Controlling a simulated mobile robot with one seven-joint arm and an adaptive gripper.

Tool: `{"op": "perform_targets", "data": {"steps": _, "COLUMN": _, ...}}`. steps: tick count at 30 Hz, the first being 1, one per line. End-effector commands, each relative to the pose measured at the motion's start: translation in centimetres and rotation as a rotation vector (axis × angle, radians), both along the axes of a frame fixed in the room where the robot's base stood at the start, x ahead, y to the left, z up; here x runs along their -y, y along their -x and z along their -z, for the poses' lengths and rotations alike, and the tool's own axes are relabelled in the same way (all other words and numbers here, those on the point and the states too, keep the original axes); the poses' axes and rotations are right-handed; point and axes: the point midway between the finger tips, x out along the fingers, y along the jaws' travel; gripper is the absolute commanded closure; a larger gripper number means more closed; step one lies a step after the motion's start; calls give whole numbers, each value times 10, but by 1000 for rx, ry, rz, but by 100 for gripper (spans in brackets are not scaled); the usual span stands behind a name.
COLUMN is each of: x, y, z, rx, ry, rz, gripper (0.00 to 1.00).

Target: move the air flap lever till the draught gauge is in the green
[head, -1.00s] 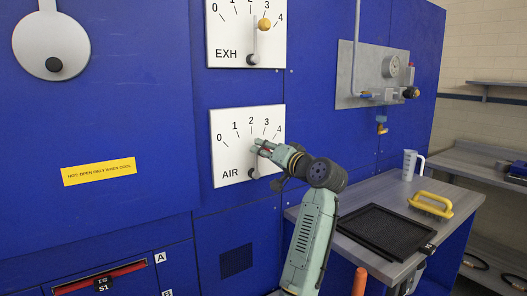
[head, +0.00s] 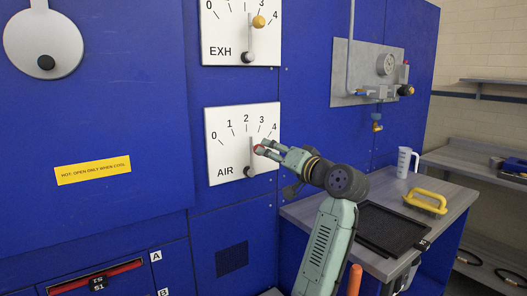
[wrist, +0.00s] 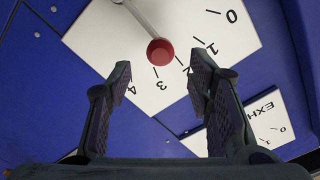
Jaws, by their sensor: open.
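The AIR lever (head: 250,155) is a grey bar on a white plate (head: 225,146) marked 0 to 4, pivoted low down. It stands nearly upright, pointing between 2 and 3. Its red knob (wrist: 160,51) shows clearly in the wrist view, just beyond and between my fingertips. My gripper (head: 259,146) is open and empty in front of the plate; in the wrist view its two fingers (wrist: 160,78) stand wide apart, not touching the knob. The round draught gauge (head: 386,64) is on the grey panel at right; its needle and colours are too small to read.
The EXH plate (head: 225,30) with a yellow-knobbed lever (head: 258,22) is directly above. A bench at right holds a black tray (head: 390,229), a yellow-handled tool (head: 426,202) and a white jug (head: 404,162). The air in front of the AIR plate is otherwise free.

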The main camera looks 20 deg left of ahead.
Motion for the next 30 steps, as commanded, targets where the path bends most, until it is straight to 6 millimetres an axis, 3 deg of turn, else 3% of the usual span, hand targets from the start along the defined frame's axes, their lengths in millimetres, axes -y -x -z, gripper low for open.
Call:
{"op": "perform_targets", "data": {"steps": 3, "x": 20, "y": 14, "z": 0, "rx": 1, "ry": 0, "rz": 3, "gripper": 53}}
{"op": "perform_targets", "data": {"steps": 9, "x": 39, "y": 30, "z": 0, "rx": -1, "ry": -1, "rz": 1, "gripper": 53}}
{"op": "perform_targets", "data": {"steps": 22, "x": 42, "y": 33, "z": 0, "rx": -1, "ry": -1, "rz": -1, "gripper": 53}}
{"op": "perform_targets", "data": {"steps": 26, "x": 12, "y": 42, "z": -8, "rx": 78, "ry": 6, "rz": 20, "gripper": 53}}
{"op": "perform_targets", "data": {"steps": 30, "x": -59, "y": 81, "z": -36, "rx": 310, "ry": -8, "rz": 70, "gripper": 53}}
